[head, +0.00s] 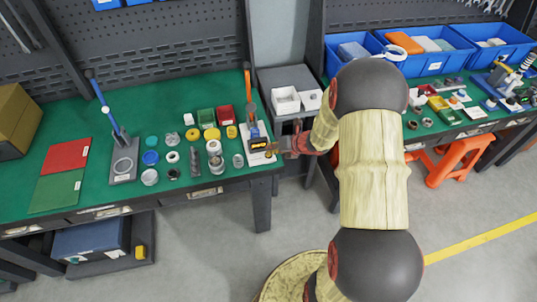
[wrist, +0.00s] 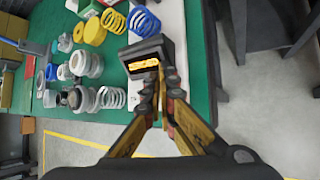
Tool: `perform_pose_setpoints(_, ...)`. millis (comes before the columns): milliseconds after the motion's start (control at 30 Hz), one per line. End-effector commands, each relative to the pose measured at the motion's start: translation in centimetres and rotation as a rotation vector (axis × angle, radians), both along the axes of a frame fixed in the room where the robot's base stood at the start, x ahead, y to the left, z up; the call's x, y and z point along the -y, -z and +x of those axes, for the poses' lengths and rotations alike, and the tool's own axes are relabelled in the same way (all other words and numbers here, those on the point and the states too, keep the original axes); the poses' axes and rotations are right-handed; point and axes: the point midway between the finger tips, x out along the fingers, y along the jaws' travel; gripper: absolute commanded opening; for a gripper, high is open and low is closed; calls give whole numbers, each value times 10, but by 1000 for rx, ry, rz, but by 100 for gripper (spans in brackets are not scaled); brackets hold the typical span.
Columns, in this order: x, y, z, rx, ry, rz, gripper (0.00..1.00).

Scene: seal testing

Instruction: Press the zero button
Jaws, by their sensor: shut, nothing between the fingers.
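A dark box-shaped device with a lit orange display (wrist: 144,64) stands at the table's edge in the wrist view. In the head view the tester (head: 257,132), with its orange-topped lever and blue body, stands at the table's right end. My gripper (wrist: 160,82) is shut and empty. Its fingertips are at the right side of the display housing, very close to it; I cannot tell whether they touch. In the head view my gripper (head: 283,146) reaches in from the right. The zero button cannot be made out; the fingertips cover part of the housing.
The green table (head: 215,185) holds several rings, caps and springs left of the tester. A second press with a blue lever (head: 122,150) stands farther left. A grey cabinet with white trays (head: 286,99) is behind my gripper. Grey floor lies in front.

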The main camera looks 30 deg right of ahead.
Motion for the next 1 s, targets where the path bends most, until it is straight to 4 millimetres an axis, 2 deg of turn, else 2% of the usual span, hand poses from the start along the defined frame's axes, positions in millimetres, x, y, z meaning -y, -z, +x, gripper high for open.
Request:
perform_pose_setpoints(433,0,-16,0,-1,-1,0,0)
perform_pose_setpoints(800,0,-17,0,-1,-1,0,0)
perform_pose_setpoints(1000,0,-31,0,0,0,0,0)
